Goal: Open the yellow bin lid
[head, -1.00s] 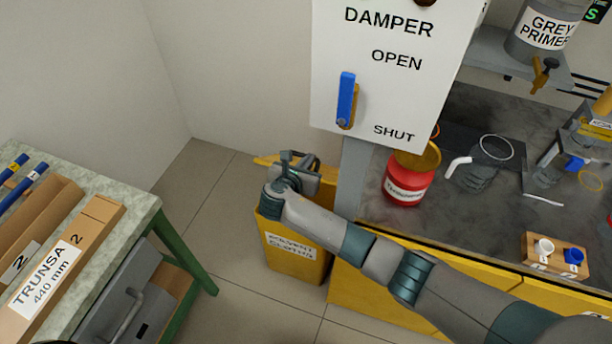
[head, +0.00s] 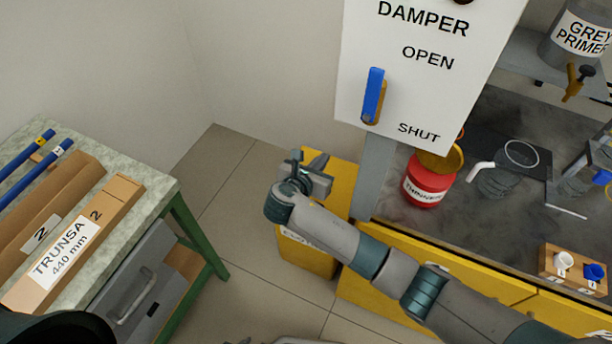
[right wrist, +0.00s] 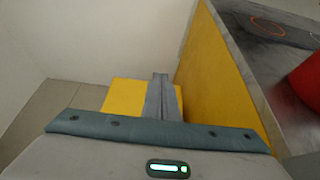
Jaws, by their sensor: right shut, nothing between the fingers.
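The yellow bin (head: 306,257) stands on the floor left of the yellow cabinet, with a label on its front partly covered by my right arm. A flat yellow face at its top, which looks like the lid (head: 343,184), shows beside and behind my right gripper. I cannot tell how far the lid is raised. My right gripper (head: 318,172) is shut and empty at the bin's top, in front of the yellow face. In the right wrist view the shut fingers (right wrist: 161,98) overlap the yellow face (right wrist: 125,97); contact is unclear. My left gripper is out of view.
The damper panel (head: 418,85) with its blue handle hangs above right. A red thinners can (head: 428,185) stands on the dark worktop. A green-legged table (head: 150,190) with boxes and blue rods is at left. Floor (head: 235,190) is clear between table and bin.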

